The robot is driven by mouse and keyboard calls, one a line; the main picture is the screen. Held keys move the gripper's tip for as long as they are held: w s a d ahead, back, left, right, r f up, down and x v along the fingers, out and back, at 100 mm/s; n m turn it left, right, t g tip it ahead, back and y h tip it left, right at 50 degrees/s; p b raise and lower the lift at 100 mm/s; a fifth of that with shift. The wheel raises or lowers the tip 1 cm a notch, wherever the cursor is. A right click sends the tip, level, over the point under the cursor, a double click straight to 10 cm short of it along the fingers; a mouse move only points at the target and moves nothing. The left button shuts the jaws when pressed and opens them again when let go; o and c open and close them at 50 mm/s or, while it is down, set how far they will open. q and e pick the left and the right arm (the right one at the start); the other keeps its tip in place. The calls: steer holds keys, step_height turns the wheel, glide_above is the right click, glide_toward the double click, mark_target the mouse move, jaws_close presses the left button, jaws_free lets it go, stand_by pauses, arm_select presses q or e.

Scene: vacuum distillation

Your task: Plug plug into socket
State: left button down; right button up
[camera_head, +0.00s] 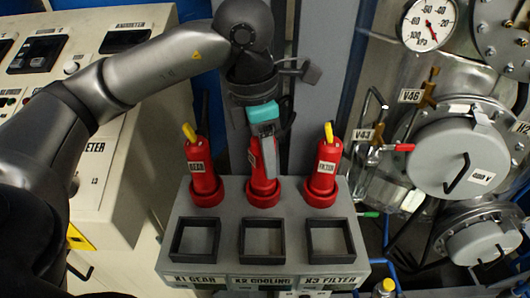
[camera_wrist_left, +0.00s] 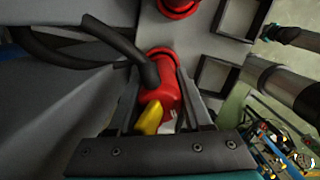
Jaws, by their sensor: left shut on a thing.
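Three red plugs stand in a row on a grey console (camera_head: 180,225): the left plug (camera_head: 202,170), the middle plug (camera_head: 263,188) and the right plug (camera_head: 325,165). The left and right plugs have yellow levers and labels reading GEAR and FILTER. My left gripper (camera_head: 266,150) comes from above and is shut on the middle plug, hiding much of it. In the left wrist view the held plug (camera_wrist_left: 165,90), with a yellow lever and a dark cable, sits between the fingers. Its red base ring rests at the console. My right gripper is not in view.
Three open square black frames sit before the plugs: X1 GEAR (camera_head: 176,240), X2 COOLING (camera_head: 243,240) and X3 FILTER (camera_head: 311,240). Tanks, valves and a pressure gauge (camera_head: 429,24) crowd the right. A control cabinet (camera_head: 120,150) stands at left.

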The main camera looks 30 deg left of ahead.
arm_select(q)
steer(key=shift+f+b, duration=0.3)
steer(key=shift+f, duration=0.05)
steer(key=shift+c, duration=1.2)
jaws_free()
steer(key=r, duration=0.7)
steer(key=shift+s+a+r, duration=0.25)
steer(key=shift+s+r, duration=0.05)
steer(key=r+p, duration=0.1)
steer(key=r, duration=0.3)
steer(key=r+p, duration=0.1)
steer(key=r, duration=0.1)
steer(key=shift+s+a+r+p, duration=0.1)
steer(key=shift+s+a+p, duration=0.2)
steer(key=shift+s, duration=0.05)
steer(key=shift+s+r, duration=0.1)
steer(key=shift+r, duration=0.55)
